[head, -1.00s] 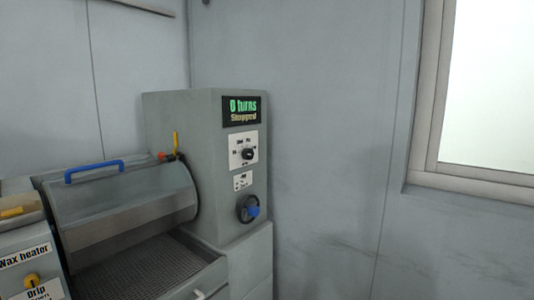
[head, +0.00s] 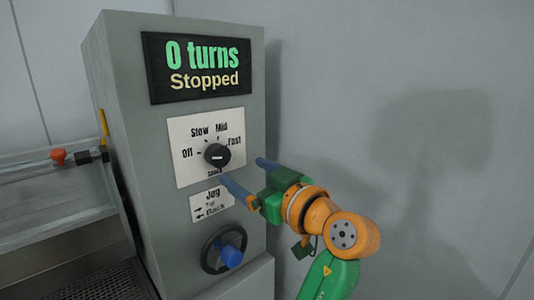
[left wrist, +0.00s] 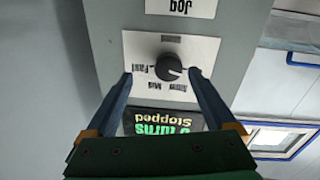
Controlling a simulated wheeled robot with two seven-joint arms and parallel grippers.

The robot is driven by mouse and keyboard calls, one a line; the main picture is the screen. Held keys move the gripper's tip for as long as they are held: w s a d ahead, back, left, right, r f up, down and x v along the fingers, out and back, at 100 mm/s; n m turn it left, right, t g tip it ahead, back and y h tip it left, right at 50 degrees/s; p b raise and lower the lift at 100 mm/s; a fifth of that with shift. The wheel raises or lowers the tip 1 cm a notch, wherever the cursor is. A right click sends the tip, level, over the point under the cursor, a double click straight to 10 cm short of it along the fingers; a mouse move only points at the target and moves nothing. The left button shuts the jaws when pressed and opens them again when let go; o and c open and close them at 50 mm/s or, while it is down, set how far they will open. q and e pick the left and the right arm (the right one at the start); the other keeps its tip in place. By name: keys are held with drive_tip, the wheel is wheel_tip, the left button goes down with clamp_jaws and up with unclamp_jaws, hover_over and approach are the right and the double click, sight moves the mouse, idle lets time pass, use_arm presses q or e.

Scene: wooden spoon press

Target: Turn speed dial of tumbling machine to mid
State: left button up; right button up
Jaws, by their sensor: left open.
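The black speed dial (head: 217,156) sits on a white plate (head: 184,170) marked Off, Slow, Mid and Fast. Its pale mark lies about level, seemingly toward Off. The display (head: 200,66) above reads "0 turns, Stopped". My left gripper (head: 240,171) is open and empty, with its blue fingers pointing at the panel just right of and below the dial in the head view. In the left wrist view, turned upside down, the dial (left wrist: 168,67) shows between the two spread fingertips (left wrist: 160,73), touching neither. My right gripper is not in view.
A Jog plate (head: 212,203) and a dark handwheel with a blue knob (head: 231,256) are below the dial. An orange-red knob (head: 58,156) is at the left by the drum. Bare wall is right of the machine.

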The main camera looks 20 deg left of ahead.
sight(222, 158)
use_arm(q)
drive_tip(key=shift+n+g, duration=0.3)
drive_tip(key=shift+n, duration=0.2)
drive_tip(key=a+p, duration=0.1)
drive_tip(key=a, duration=0.1)
drive_tip(key=a+r, duration=0.1)
drive_tip(key=a, duration=0.1)
drive_tip(key=w+a+p, duration=0.1)
drive_tip(key=a, duration=0.1)
drive_tip(key=shift+a+r+p, duration=0.25)
drive_tip(key=shift+r+p, duration=0.05)
drive_tip(key=shift+p, duration=0.05)
drive_tip(key=shift+w+a+f, duration=0.1)
drive_tip(key=shift+w, duration=0.15)
drive_tip(key=c, duration=1.4)
